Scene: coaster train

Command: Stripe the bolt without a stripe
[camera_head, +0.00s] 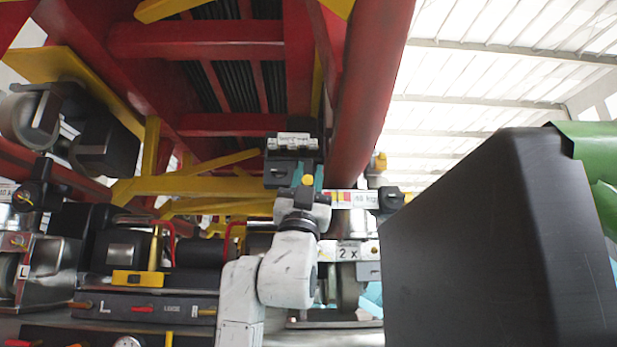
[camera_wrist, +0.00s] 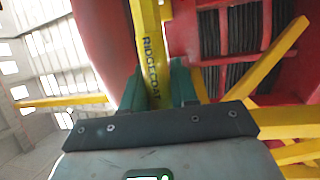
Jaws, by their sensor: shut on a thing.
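In the wrist view my gripper (camera_wrist: 158,82) is shut on a yellow paint marker (camera_wrist: 153,50) with the dark lettering RIDGECOAT. The marker stands between the green fingers and runs up out of the top of the picture; its tip is not in view. In the head view my white arm reaches up beneath the red and yellow frame, and I cannot make out the marker there. I cannot tell which part is the bolt without a stripe.
A red tube (camera_head: 371,90) and red beams (camera_head: 195,40) lie overhead, with yellow braces (camera_head: 200,187) close to my arm. A large black box (camera_head: 490,240) fills the right. A dark panel (camera_head: 145,306) with levers is at lower left.

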